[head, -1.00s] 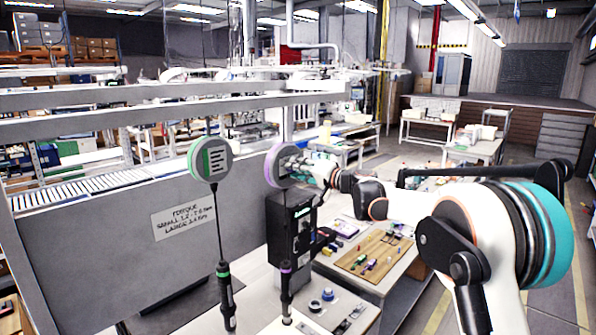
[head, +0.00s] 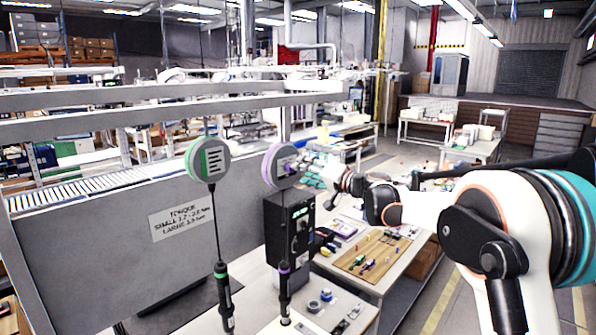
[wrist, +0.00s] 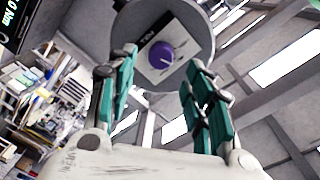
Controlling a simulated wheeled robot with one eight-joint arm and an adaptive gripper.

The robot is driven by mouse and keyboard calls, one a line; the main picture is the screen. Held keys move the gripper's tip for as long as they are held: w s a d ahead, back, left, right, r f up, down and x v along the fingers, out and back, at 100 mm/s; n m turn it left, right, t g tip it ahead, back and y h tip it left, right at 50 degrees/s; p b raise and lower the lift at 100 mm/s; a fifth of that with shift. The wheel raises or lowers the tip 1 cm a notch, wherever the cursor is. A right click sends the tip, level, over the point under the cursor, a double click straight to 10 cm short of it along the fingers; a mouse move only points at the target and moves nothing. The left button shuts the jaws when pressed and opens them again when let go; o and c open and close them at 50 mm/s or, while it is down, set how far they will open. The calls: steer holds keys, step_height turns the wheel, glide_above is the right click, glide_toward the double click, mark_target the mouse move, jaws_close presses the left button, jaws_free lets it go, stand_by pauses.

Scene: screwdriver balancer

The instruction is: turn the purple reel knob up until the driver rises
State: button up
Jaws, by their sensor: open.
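The purple reel (head: 271,167) hangs from the overhead rail, with a driver with a purple band (head: 284,283) below it on a cable. The purple knob (wrist: 160,55) shows in the wrist view on a light plate on the reel's face, with a pale pointer line. My gripper (wrist: 160,78) is open, its teal-padded fingers spread to either side and below the knob, apart from it. In the head view my gripper (head: 312,172) is just right of the reel. A green reel (head: 209,159) hangs to the left, with a green-banded driver (head: 223,298) under it.
A black box with a display (head: 290,228) stands behind the purple driver, below the reel. A grey panel with a torque label (head: 182,222) is at left. A wooden board with small parts (head: 372,254) lies on the bench at right.

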steer(key=v, duration=0.7)
steer(key=shift+s+d, duration=0.25)
steer(key=shift+d, duration=0.05)
steer(key=s+d+f+g+h+b, duration=0.1)
steer(key=s+d+f+h+b, duration=0.3)
steer(key=s+f+b, duration=0.4)
steer(key=s+d+f+n+g+h+b, duration=0.1)
steer(key=s+d+f+h+b, duration=0.4)
steer(key=s+f, duration=1.5)
steer(key=s+d+f+g+h+b, duration=0.2)
steer(key=s+d+f+h+b, duration=0.2)
steer(key=s+d+f+b, duration=0.4)
steer(key=s+f+b, duration=0.2)
steer(key=s+f, duration=0.1)
steer(key=s, duration=0.3)
steer(key=s+f+b, duration=0.2)
steer(key=s+b, duration=0.1)
steer(key=s, duration=0.4)
steer(key=shift+d+f, duration=0.2)
steer(key=shift+f, duration=0.2)
